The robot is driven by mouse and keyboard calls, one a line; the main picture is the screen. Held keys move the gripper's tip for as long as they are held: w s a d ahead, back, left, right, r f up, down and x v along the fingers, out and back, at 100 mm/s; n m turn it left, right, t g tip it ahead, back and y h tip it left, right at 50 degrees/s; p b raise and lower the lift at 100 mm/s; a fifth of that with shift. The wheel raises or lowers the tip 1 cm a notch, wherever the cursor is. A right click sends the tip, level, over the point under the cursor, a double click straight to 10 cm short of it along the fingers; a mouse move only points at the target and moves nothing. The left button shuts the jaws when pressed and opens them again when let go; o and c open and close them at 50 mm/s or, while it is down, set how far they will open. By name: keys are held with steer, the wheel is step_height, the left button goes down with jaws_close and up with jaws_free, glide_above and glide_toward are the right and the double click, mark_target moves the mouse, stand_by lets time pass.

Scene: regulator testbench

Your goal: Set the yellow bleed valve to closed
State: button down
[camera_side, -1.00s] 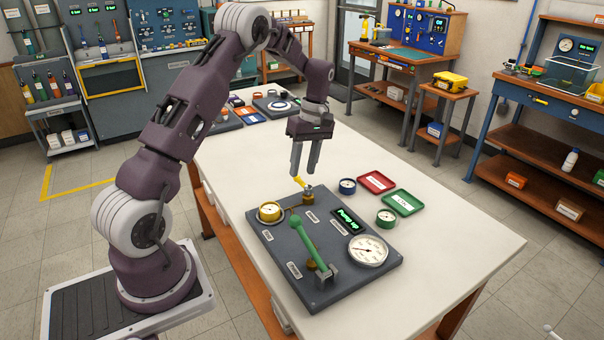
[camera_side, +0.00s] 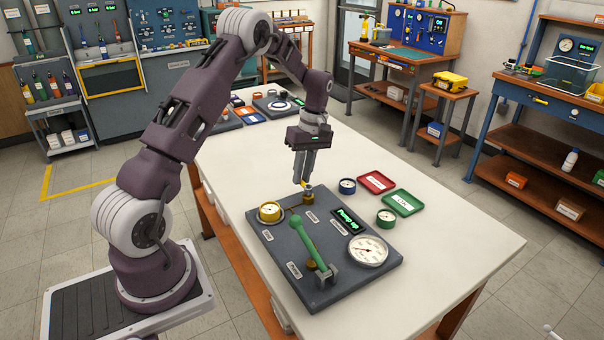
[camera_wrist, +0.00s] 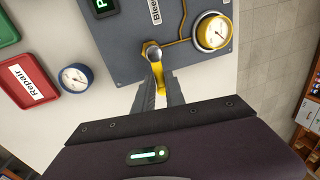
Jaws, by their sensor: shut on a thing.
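The yellow bleed valve handle (camera_wrist: 158,70) shows in the wrist view between my fingers, pointing from its round metal hub (camera_wrist: 153,54) toward my gripper, out past the panel's edge. In the side view the valve (camera_side: 307,194) is at the far edge of the dark grey panel (camera_side: 270,235), its handle mostly hidden by the fingers. My gripper (camera_side: 303,180) points down there, its fingers close together on the handle. In the wrist view the gripper (camera_wrist: 158,88) has one finger on each side of the handle. The "Bleed" label (camera_wrist: 156,12) is partly cut off.
The panel also carries a yellow-rimmed gauge (camera_side: 270,212), a green lever (camera_side: 309,245), a lit "Pump up" display (camera_side: 347,220) and a white gauge (camera_side: 368,251). Blue (camera_side: 347,186) and green (camera_side: 386,218) gauges and red (camera_side: 377,181) and green (camera_side: 403,202) trays lie right. The table's front right is clear.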

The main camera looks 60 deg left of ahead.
steer(key=m, duration=0.1)
steer(key=w+m, duration=0.1)
steer(key=m, duration=0.1)
steer(key=m+y, duration=0.1)
steer(key=m, duration=0.1)
steer(key=shift+w+d, duration=0.35)
steer(key=m, duration=0.3)
steer(key=w+d+m, duration=0.1)
steer(key=shift+d+r+m+t+y, duration=0.1)
steer(key=shift+m+t+y, duration=0.3)
steer(key=m, duration=0.1)
steer(key=d+m, duration=0.1)
steer(key=m, duration=0.2)
steer(key=shift+w+d+t, duration=0.15)
steer(key=shift+w+t, duration=0.15)
steer(key=shift+t, duration=0.1)
steer(key=shift+d+m+t, duration=0.15)
steer(key=shift+d+m, duration=0.15)
steer(key=shift+m, duration=0.65)
steer(key=shift+d+m+t, duration=0.15)
steer(key=shift+d+m, duration=0.15)
steer(key=shift+m, duration=0.65)
steer(key=c, duration=1.4)
jaws_free()
